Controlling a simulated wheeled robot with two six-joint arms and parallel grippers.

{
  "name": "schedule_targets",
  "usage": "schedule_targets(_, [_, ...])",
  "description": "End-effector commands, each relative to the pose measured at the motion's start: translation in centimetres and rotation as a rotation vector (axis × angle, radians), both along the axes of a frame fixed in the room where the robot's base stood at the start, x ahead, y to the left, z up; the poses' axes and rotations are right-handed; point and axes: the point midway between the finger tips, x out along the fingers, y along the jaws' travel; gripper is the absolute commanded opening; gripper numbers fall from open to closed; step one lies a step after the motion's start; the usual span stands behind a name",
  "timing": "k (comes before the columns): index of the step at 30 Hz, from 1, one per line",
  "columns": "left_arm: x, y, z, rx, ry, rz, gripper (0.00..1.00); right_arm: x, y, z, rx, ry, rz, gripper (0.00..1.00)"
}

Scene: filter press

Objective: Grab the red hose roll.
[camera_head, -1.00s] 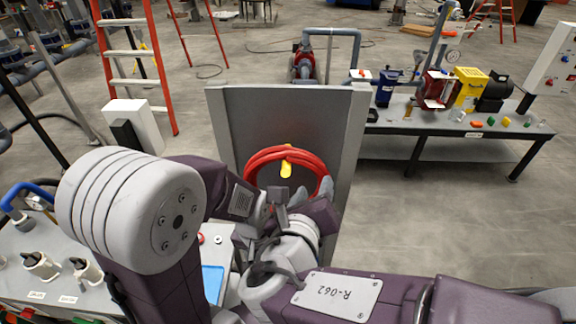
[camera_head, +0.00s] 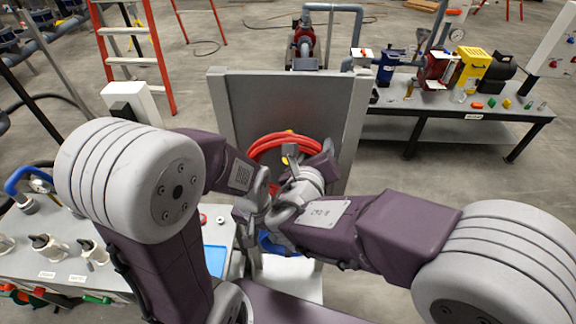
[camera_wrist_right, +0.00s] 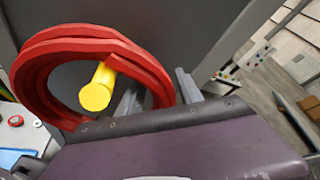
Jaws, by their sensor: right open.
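The red hose roll (camera_head: 265,145) hangs on a yellow peg on the grey upright panel ahead of me. In the right wrist view the roll (camera_wrist_right: 45,75) fills the left side, with the yellow peg (camera_wrist_right: 97,92) through its middle. My right gripper (camera_wrist_right: 158,92) is open. One grey finger shows inside the ring and the other outside its right edge, with the red coil between them in the picture; contact cannot be told. My right wrist hides the roll's lower right part in the head view. My left gripper (camera_head: 250,212) is below the roll; its jaws are unclear.
The grey panel (camera_head: 290,100) has raised side edges close to the roll. A bench (camera_head: 480,130) with pumps and small parts stands at the right. A worktable with a blue tray (camera_head: 214,260) is at the lower left. An orange ladder (camera_head: 160,60) stands behind.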

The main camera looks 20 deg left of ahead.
Motion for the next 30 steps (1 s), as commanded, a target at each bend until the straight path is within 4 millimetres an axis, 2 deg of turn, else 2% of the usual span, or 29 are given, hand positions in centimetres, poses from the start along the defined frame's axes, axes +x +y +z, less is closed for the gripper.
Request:
schedule_targets(3, [-0.01, 0.00, -0.04, 0.000, 0.000, 0.000, 0.36, -0.04, 0.01, -0.01, 0.000, 0.000, 0.000, 0.40])
schedule_targets(7, [-0.01, 0.00, -0.04, 0.000, 0.000, 0.000, 0.36, -0.05, -0.01, -0.01, 0.001, 0.000, 0.000, 0.04])
schedule_targets(8, [-0.01, 0.00, -0.04, 0.000, 0.000, 0.000, 0.36, -0.05, -0.02, 0.00, 0.001, 0.000, 0.000, 0.00])
schedule_targets(30, [-0.01, 0.00, -0.03, 0.000, 0.000, 0.000, 0.36, -0.05, -0.01, 0.11, 0.003, -0.003, -0.001, 0.00])
